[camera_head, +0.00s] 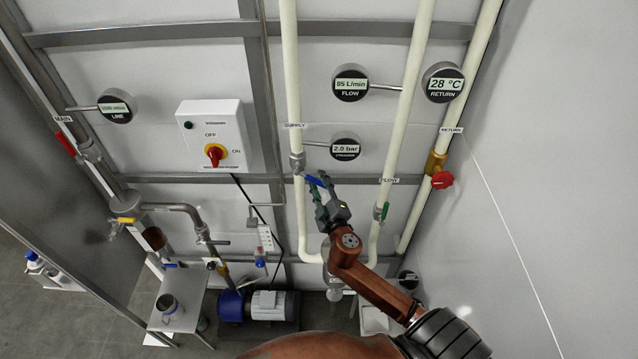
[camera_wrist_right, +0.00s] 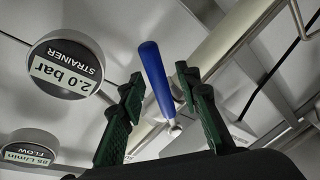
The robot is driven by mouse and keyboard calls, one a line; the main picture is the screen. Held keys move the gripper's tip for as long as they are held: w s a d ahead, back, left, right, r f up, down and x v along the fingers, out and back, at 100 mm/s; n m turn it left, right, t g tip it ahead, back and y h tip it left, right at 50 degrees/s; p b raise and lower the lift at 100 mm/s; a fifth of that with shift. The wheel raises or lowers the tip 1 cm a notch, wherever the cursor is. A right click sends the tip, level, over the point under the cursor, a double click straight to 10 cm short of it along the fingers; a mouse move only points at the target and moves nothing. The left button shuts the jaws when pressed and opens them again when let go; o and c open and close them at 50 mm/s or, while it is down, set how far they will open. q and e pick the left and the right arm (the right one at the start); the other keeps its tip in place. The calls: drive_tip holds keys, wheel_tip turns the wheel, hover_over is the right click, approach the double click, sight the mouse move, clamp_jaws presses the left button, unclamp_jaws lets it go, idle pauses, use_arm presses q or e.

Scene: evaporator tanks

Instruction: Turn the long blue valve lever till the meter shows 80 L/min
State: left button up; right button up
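The blue valve lever (camera_head: 314,181) sticks out from the valve on the pale pipe labelled SUPPLY. My right gripper (camera_head: 321,185) is at the lever. In the right wrist view the blue lever (camera_wrist_right: 157,75) stands between the two spread green fingers of my right gripper (camera_wrist_right: 163,112), with a visible gap on each side. Part of the valve body is hidden behind the gripper. The FLOW meter (camera_head: 350,84) reads about 85 L/min; it also shows upside down in the wrist view (camera_wrist_right: 28,152). My left gripper is out of view.
The strainer gauge (camera_head: 345,149) reads 2.0 bar, close to the right gripper. A green lever (camera_head: 384,211) is on the FLOW pipe and a red handle (camera_head: 442,180) on the RETURN pipe. A switch box (camera_head: 214,134) hangs left. A pump (camera_head: 272,306) stands below.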

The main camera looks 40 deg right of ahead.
drive_tip(key=shift+s, duration=0.15)
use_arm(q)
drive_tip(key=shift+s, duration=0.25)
use_arm(e)
drive_tip(key=v, duration=1.1)
drive_tip(key=shift+s+a, duration=0.2)
drive_tip(key=shift+s, duration=0.15)
